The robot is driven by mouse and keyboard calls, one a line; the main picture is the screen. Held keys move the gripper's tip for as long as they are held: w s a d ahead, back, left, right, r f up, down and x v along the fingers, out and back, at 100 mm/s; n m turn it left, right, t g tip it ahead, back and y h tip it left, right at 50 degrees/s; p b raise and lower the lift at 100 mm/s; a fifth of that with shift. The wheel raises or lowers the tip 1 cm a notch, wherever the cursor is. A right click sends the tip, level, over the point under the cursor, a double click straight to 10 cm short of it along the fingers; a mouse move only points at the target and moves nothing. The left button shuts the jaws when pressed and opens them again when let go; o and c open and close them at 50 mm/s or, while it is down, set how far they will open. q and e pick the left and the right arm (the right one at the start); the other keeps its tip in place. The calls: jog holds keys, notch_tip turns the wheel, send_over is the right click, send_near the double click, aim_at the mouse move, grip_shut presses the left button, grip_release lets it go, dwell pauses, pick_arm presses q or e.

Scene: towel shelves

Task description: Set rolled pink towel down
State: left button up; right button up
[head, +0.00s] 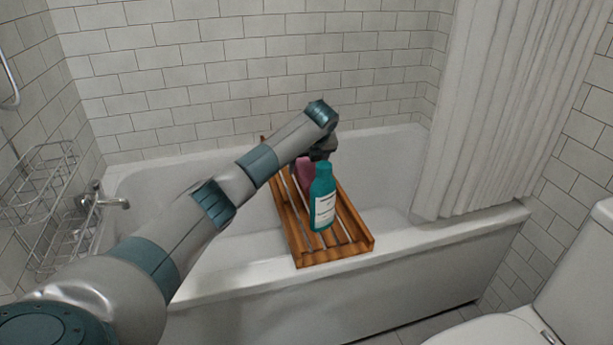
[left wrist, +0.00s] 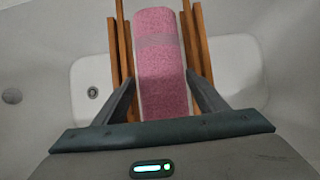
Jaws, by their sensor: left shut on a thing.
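The rolled pink towel (left wrist: 161,62) lies lengthwise between the two fingers of my left gripper (left wrist: 160,95) in the left wrist view. The gripper is shut on it. In the head view the towel (head: 304,172) shows as a small pink patch behind the teal bottle, at the wooden bath rack (head: 337,253). My left gripper (head: 321,154) is above the rack there, its fingers mostly hidden. Whether the towel touches the slats I cannot tell. My right gripper is not in view.
A teal bottle (head: 322,198) with a white label stands on the rack in front of the towel. The rack spans the white bathtub (head: 400,262). A wire shelf (head: 42,190) and faucet (head: 110,201) are at left, a curtain (head: 500,100) at right. The rack's near end is clear.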

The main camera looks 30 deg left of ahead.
aim_at(313, 172)
pick_arm(q)
jog(key=shift+f, duration=0.1)
jog(key=shift+f, duration=1.8)
jog(key=o, duration=1.2)
jog(key=shift+c, duration=0.2)
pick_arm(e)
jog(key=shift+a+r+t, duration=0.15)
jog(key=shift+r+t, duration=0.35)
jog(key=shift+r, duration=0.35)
pick_arm(q)
jog(key=shift+r, duration=0.1)
jog(key=shift+s+d+r, duration=0.2)
jog(key=shift+d+r, duration=0.05)
jog(key=shift+r, duration=0.3)
jog(key=p+v, duration=0.1)
jog(key=v, duration=0.9)
jog(key=shift+s+d+r, duration=0.15)
jog(key=shift+r, duration=0.15)
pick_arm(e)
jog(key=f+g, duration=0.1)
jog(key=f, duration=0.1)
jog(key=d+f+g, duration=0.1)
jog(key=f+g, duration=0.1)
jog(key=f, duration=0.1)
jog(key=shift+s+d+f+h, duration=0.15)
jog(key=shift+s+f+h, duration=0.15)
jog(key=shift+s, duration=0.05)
